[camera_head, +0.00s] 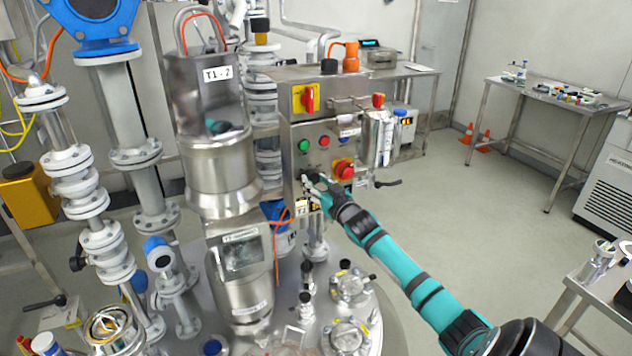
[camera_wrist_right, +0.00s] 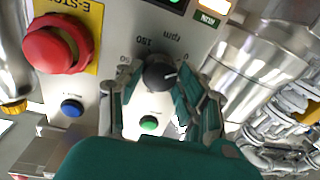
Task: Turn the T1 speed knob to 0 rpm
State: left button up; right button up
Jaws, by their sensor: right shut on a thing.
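The T1 speed knob is a dark round knob (camera_wrist_right: 158,73) with a white pointer line, on the grey control panel. In the right wrist view the panel appears turned over. The pointer line points right and slightly up, toward the side where a "0" is printed. "rpm" and "150" are printed above the knob. My right gripper (camera_wrist_right: 157,82) has its fingers on both sides of the knob and is shut on it. In the head view my right gripper (camera_head: 312,182) is at the lower part of the control box (camera_head: 293,160) and hides the knob. My left gripper is not in view.
A red E-stop button (camera_wrist_right: 58,44), a blue button (camera_wrist_right: 72,106) and a green button (camera_wrist_right: 149,124) are close to the knob. The steel T1-2 vessel (camera_head: 218,165) stands left of the box.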

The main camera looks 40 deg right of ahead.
jog(key=shift+f+n, duration=0.2)
jog(key=shift+n, duration=0.7)
jog(key=o, duration=1.1)
jog(key=shift+r, duration=0.1)
jog(key=shift+o, duration=0.2)
jog(key=v, duration=1.2)
jog(key=shift+r, duration=0.15)
